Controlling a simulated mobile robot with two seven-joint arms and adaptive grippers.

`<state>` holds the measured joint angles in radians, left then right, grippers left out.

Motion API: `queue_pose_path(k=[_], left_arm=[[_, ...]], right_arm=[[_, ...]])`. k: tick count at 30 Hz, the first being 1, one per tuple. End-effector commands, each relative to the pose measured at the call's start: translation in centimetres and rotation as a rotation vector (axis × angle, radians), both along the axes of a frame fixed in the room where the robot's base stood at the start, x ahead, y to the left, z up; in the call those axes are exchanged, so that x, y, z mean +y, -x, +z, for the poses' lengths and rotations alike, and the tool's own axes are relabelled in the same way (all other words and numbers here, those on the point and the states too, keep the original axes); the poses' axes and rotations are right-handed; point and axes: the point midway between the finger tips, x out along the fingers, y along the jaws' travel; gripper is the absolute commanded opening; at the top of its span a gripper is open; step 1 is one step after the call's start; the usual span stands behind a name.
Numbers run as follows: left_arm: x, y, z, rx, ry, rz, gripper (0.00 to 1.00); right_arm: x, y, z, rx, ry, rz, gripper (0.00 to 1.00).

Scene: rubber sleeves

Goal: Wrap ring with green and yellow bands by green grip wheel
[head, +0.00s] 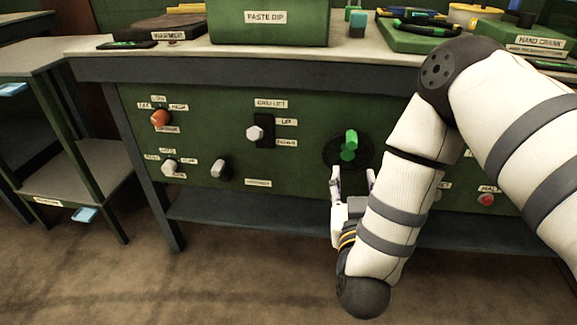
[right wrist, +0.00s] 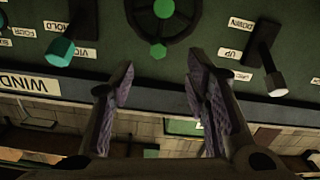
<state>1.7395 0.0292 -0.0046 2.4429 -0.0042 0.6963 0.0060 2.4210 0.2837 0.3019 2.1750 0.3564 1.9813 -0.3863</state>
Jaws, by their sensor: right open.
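My right gripper (head: 352,172) is just below the wheel, open and empty. Its two spread fingers (right wrist: 158,90) show apart from the wheel in the right wrist view. A dark ring-like piece with yellow and green parts (head: 425,25) lies on the bench top; its bands are too small to tell. My left gripper is not in view.
A white-knobbed up/down lever (head: 255,133) is left of the wheel. An orange knob (head: 160,118) and other knobs are farther left. A teal knob (right wrist: 62,51) is beside the wheel in the right wrist view. The paste dip box (head: 268,25) stands on the bench top.

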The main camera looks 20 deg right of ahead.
Motion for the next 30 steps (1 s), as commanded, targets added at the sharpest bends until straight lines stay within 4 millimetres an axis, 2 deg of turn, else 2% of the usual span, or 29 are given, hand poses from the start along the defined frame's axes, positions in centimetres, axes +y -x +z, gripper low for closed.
queue_pose_path(k=[5,12,18,28,29,30], left_arm=[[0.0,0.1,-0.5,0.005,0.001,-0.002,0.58],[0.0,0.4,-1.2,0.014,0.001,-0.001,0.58],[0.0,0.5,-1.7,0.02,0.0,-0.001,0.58],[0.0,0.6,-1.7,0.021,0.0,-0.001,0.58],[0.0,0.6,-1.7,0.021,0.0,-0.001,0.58],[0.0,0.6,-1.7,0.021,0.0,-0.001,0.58]], right_arm=[[-1.5,-1.8,0.8,-0.035,0.011,-0.025,0.43],[-4.5,-7.0,0.9,-0.034,0.016,-0.018,0.43],[-6.2,-9.9,0.8,-0.03,0.014,-0.015,0.43],[-6.5,-10.5,0.9,-0.029,0.013,-0.012,0.43],[-6.5,-10.5,0.9,-0.029,0.013,-0.012,0.38],[-6.5,-10.5,0.9,-0.029,0.013,-0.012,0.29]])
